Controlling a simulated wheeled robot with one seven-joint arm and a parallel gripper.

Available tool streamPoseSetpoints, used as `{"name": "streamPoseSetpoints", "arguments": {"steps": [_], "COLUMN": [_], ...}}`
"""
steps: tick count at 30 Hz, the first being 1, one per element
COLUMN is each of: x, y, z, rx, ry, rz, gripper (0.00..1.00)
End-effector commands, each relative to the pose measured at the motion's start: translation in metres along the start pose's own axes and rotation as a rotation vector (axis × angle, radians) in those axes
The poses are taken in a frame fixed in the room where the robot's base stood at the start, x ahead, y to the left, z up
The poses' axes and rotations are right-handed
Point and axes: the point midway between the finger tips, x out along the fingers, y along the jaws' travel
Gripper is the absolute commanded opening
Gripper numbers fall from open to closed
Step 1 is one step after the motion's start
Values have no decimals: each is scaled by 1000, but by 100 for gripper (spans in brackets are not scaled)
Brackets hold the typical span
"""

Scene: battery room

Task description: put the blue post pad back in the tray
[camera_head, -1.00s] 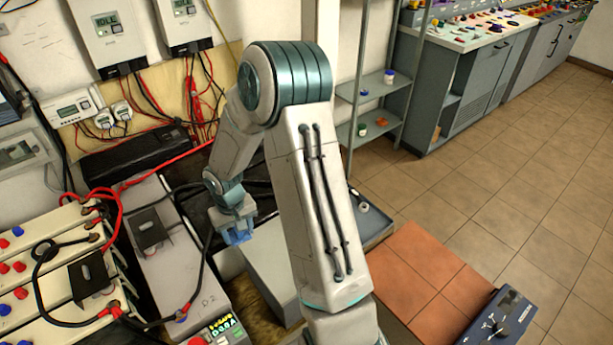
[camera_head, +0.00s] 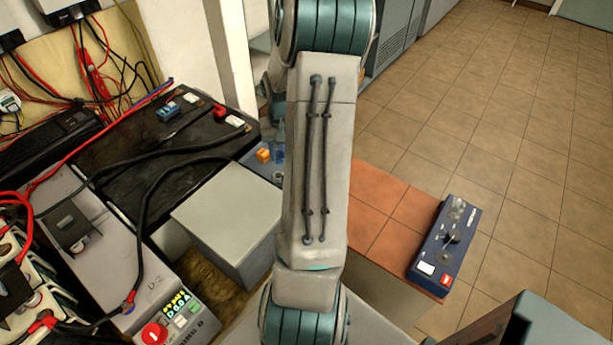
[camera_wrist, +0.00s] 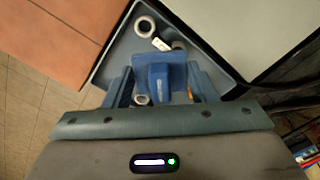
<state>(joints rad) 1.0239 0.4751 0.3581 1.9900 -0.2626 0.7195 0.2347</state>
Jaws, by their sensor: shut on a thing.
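The blue post pad (camera_wrist: 160,72) is between the two fingers of my gripper (camera_wrist: 160,86) in the wrist view, and the gripper is shut on it. The grey-blue tray (camera_wrist: 118,52) lies beyond and below the pad, so the pad appears over it. I cannot tell how high the pad is above the tray floor. In the head view the tray (camera_head: 245,152) shows only in part beside my forearm, which hides most of the gripper and tray.
In the wrist view, a white roll (camera_wrist: 145,26) and a small white piece (camera_wrist: 161,44) lie in the tray. In the head view, a black battery (camera_head: 125,150), a grey box (camera_head: 228,215) and a blue switch box (camera_head: 442,245) stand nearby.

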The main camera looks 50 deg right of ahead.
Motion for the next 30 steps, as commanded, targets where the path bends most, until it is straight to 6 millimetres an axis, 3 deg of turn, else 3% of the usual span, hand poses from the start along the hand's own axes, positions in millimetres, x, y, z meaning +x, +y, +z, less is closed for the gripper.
{"name": "streamPoseSetpoints", "arguments": {"steps": [1,6,10,15,20,30], "x": [4,4,3,1,7,51], "y": [24,89,126,153,151,88], "z": [-1,5,13,21,18,-23], "rx": [54,197,280,342,355,351], "ry": [1,-1,-1,-1,-4,-5], "rz": [0,-4,-7,-10,-12,-13], "gripper": [27,27,27,27,27,27]}}
